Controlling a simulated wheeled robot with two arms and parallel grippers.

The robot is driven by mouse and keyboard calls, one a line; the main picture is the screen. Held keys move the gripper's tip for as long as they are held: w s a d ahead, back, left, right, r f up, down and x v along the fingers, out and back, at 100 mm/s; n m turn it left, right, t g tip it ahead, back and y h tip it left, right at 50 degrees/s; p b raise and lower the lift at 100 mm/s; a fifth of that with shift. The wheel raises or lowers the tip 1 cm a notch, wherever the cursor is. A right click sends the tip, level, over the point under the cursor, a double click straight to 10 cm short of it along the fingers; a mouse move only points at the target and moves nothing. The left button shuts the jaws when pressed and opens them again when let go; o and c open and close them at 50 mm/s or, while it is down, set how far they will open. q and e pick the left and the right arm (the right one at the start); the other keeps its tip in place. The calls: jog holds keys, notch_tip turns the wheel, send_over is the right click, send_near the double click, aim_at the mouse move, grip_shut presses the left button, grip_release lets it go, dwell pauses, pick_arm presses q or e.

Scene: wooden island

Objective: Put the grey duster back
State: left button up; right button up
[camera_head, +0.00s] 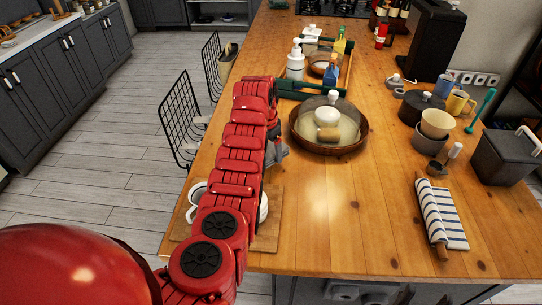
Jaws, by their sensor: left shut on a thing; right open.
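My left arm reaches in from the lower left over the near-left part of the wooden island. Its gripper (273,130) is mostly hidden by the red arm links, near the island's left edge and left of a round brown basin. A grey piece (279,152), which looks like part of the grey duster, shows just below the gripper, and the gripper is shut on it. The rest of the duster is hidden, and I cannot tell whether it touches the wood. My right gripper is not in view.
Black wire racks (180,115) stand at the island's left side. The round basin (360,142) and a bottle tray (347,78) are close to the right. White cups (195,195) sit on a board behind my arm. The front middle of the island (340,225) is clear.

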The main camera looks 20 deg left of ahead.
aim_at(270, 149)
pick_arm(q)
notch_tip(270, 149, down, 4)
jog(key=shift+r+p, duration=0.1)
jog(key=shift+p, duration=0.65)
jog(key=shift+f+b, duration=0.3)
jog(key=shift+f, duration=0.05)
jog(key=o, duration=1)
jog(key=shift+r, duration=0.2)
jog(key=r+b, duration=0.1)
jog(key=r, duration=0.1)
jog(key=r+b, duration=0.1)
jog(key=r, duration=0.5)
jog(key=shift+s+a+b, duration=0.25)
jog(key=shift+s+b, duration=0.15)
jog(key=r, duration=0.3)
jog(key=shift+s, duration=0.2)
jog(key=shift+s+r+p, duration=0.15)
jog(key=shift+r+p, duration=0.15)
jog(key=shift+r, duration=0.2)
